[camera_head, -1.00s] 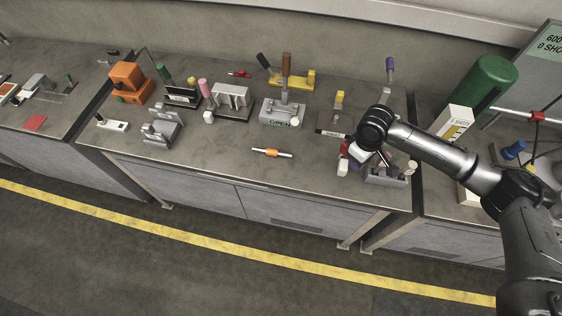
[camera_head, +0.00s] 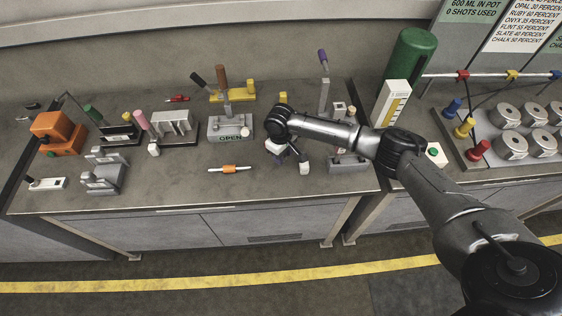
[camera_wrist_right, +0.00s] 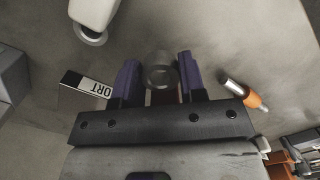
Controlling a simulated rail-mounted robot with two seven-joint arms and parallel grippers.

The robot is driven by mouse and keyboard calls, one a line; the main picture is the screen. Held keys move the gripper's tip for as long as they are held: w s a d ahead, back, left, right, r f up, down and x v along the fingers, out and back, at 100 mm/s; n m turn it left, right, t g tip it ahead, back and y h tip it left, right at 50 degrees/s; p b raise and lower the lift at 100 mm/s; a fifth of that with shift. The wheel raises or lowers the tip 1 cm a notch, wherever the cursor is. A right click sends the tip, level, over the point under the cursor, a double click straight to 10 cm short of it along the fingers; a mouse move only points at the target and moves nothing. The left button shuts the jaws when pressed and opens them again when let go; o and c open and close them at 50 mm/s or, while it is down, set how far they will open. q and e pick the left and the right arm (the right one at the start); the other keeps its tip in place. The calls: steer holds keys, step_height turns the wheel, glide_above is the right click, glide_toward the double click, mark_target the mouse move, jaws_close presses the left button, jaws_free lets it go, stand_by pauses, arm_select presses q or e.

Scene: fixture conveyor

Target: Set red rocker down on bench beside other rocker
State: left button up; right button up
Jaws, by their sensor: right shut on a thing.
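My right gripper (camera_head: 287,158) is low over the right part of the bench (camera_head: 190,194), in front of the row of fixtures. The rocker is mostly hidden in the head view, and contact with the bench is unclear. I cannot clearly make out the other rocker. My left gripper is not in view.
An orange-collared pin (camera_head: 229,169) lies left of the gripper. A white-capped piece (camera_head: 304,168) and a grey fixture (camera_head: 348,162) stand to its right. The OPEN fixture (camera_head: 230,128) is behind left. Bare bench lies around the pin, toward the front edge.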

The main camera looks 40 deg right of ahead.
steer(key=shift+w+a+f, duration=0.1)
steer(key=shift+w+f, duration=0.1)
steer(key=shift+f+b, duration=0.35)
steer(key=shift+f, duration=1.6)
steer(key=shift+f, duration=0.1)
steer(key=o, duration=1)
